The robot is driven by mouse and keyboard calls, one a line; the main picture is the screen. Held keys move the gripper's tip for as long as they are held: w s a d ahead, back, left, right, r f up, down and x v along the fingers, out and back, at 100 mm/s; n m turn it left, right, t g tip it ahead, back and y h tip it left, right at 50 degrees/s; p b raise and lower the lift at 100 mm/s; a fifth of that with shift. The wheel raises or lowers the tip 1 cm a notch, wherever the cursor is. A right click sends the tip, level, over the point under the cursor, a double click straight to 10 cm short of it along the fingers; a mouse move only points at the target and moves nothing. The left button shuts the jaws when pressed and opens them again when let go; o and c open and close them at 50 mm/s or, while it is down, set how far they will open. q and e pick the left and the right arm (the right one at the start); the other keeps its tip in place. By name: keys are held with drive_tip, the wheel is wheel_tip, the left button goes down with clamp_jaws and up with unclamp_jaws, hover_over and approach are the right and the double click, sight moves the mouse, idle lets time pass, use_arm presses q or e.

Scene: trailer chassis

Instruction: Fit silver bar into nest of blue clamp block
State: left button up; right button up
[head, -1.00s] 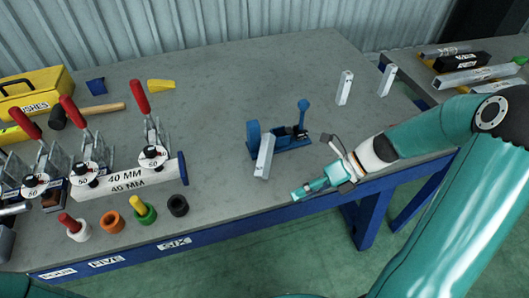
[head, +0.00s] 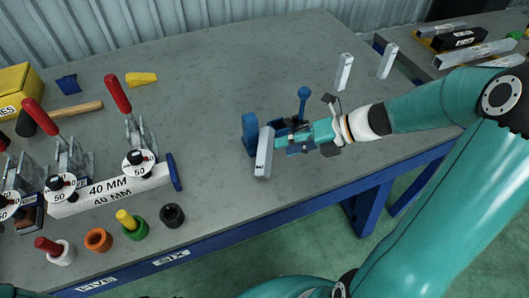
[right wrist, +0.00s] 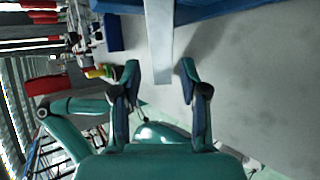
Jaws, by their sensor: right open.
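The silver bar (head: 264,153) is at the near left side of the blue clamp block (head: 250,133), overlapping it in the head view. I cannot tell whether they touch. The block has a blue round-topped lever (head: 303,98). My right gripper (head: 279,143) comes from the right, low beside the bar, and hides part of the block. In the right wrist view its two fingers are open (right wrist: 159,69), with the bar (right wrist: 160,38) reaching down between their tips, gaps on both sides. The blue block (right wrist: 218,9) shows at the top edge there. My left gripper is not in view.
Two more silver bars (head: 344,72) (head: 387,61) are toward the back right. Red-handled toggle clamps (head: 133,136) and a 40 MM bar (head: 108,190) are at the left. Colored rings (head: 98,240) lie near the front edge. The back middle of the bench is clear.

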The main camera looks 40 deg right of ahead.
sight(270, 150)
drive_tip(key=shift+d+b+x, duration=0.2)
drive_tip(key=shift+b+x, duration=0.45)
drive_tip(key=shift+x, duration=2.95)
drive_tip(key=shift+w, duration=0.15)
clamp_jaws()
